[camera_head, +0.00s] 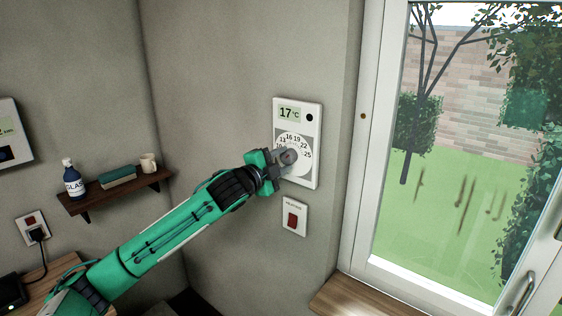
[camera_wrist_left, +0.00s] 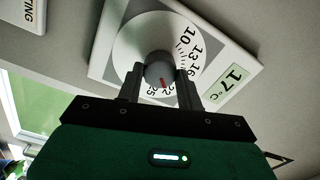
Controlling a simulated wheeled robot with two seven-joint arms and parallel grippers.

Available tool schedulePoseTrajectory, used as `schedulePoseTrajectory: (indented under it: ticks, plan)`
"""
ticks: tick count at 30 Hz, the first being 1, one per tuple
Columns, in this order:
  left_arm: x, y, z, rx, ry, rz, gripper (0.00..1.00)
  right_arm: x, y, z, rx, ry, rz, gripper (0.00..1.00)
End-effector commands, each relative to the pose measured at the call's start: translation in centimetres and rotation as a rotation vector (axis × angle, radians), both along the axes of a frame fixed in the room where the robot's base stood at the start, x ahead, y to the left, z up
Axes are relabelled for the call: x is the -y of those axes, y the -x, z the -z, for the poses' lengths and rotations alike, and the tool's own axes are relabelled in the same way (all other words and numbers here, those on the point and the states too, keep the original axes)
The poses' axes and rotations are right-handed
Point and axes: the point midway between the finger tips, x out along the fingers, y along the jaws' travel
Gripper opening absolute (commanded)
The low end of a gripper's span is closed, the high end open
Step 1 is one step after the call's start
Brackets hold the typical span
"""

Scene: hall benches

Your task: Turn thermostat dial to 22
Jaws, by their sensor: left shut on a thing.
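The thermostat (camera_head: 312,172) is a white panel on the grey wall, left of the window. Its display (camera_head: 289,113) reads 17 °C. Below that is a round white scale with numbers from 10 to 25, partly covered by my gripper. The grey dial knob (camera_wrist_left: 159,68) sits at the scale's centre and has a short red mark. I cannot tell exactly which number the mark points to. My left gripper (camera_head: 285,158) reaches in from the left and is shut on the knob, with one finger on each side (camera_wrist_left: 160,82). My right gripper is out of view.
A red switch (camera_head: 292,219) on a white plate is just below the thermostat. A wall shelf (camera_head: 118,193) with a bottle (camera_head: 73,178), books and a cup is at the left. The window frame (camera_head: 365,140) stands close on the right. The wall above the thermostat is clear.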

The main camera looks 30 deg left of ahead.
Motion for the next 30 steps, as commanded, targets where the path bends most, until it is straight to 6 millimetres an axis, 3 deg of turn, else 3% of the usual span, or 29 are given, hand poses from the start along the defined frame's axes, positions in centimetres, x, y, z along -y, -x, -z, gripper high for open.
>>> schedulePoseTrajectory:
  ticks: [9, 10, 13, 23, 30]
  plan:
    - [0.1, 0.0, 0.1, -0.001, 0.0, 0.001, 0.14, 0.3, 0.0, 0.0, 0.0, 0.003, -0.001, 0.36]
    - [0.1, 0.0, 0.1, -0.002, 0.0, 0.002, 0.39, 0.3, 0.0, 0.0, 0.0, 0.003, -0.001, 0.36]
    - [0.1, 0.0, 0.1, -0.001, 0.0, 0.001, 0.58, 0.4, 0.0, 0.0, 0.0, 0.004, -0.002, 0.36]
    - [0.0, 0.2, 0.1, -0.001, 0.0, 0.0, 0.59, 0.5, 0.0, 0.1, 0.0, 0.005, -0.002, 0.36]
    - [-0.1, 2.8, 0.6, -0.002, -0.004, 0.002, 0.59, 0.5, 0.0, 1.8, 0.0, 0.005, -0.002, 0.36]
